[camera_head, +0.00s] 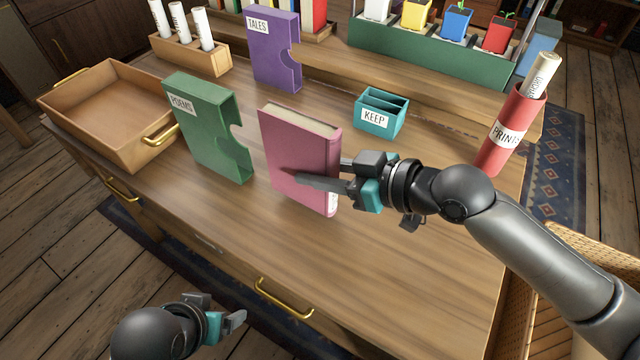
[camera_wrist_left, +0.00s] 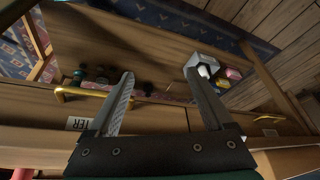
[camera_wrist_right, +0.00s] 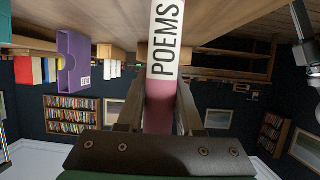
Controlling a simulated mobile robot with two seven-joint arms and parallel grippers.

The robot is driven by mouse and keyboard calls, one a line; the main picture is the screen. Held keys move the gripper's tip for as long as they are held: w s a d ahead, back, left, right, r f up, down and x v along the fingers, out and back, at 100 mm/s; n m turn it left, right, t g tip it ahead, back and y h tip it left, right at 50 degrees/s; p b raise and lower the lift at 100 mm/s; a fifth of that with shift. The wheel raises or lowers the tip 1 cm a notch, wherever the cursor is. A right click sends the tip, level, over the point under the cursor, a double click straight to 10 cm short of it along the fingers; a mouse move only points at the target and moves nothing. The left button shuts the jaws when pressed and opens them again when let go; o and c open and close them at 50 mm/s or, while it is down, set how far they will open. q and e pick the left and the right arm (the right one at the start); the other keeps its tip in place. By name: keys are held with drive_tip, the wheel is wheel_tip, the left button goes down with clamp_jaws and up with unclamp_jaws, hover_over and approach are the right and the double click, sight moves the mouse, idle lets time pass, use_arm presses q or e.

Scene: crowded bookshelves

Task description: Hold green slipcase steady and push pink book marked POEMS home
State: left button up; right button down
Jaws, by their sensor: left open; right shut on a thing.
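The pink book (camera_head: 300,155) stands upright on the desk. My right gripper (camera_head: 320,180) is shut on it from the right, one finger along its near cover. In the right wrist view its spine, marked POEMS (camera_wrist_right: 166,40), is between the fingers (camera_wrist_right: 158,95). The green slipcase (camera_head: 212,135), also marked POEMS, stands upright left of the book with its notched side facing it. A narrow gap shows between them, and the slipcase looks empty as far as I can see. My left gripper (camera_head: 225,315) is open and empty, low in front of the desk, away from the slipcase.
An open wooden drawer tray (camera_head: 105,115) lies left of the slipcase. Behind stand a purple TALES slipcase (camera_head: 275,55), a teal KEEP box (camera_head: 380,117) and a scroll rack (camera_head: 200,60). A red PRINTS tube (camera_head: 500,135) is at right. The desk's front area is clear.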

sight(301, 200)
drive_tip(key=shift+s+f, duration=0.4)
drive_tip(key=shift+f, duration=0.25)
drive_tip(key=shift+w+a, duration=0.55)
drive_tip(key=shift+a, duration=0.2)
drive_tip(key=shift+w+a+b, duration=0.35)
drive_tip(key=shift+a+b, duration=0.05)
drive_tip(key=shift+a, duration=0.1)
use_arm(q)
drive_tip(key=shift+d+r+t, duration=0.2)
drive_tip(key=shift+r+t, duration=0.1)
drive_tip(key=shift+r, duration=0.5)
use_arm(e)
drive_tip(key=shift+w+a, duration=0.2)
drive_tip(key=shift+a, duration=0.05)
use_arm(q)
drive_tip(key=shift+w+r, duration=0.1)
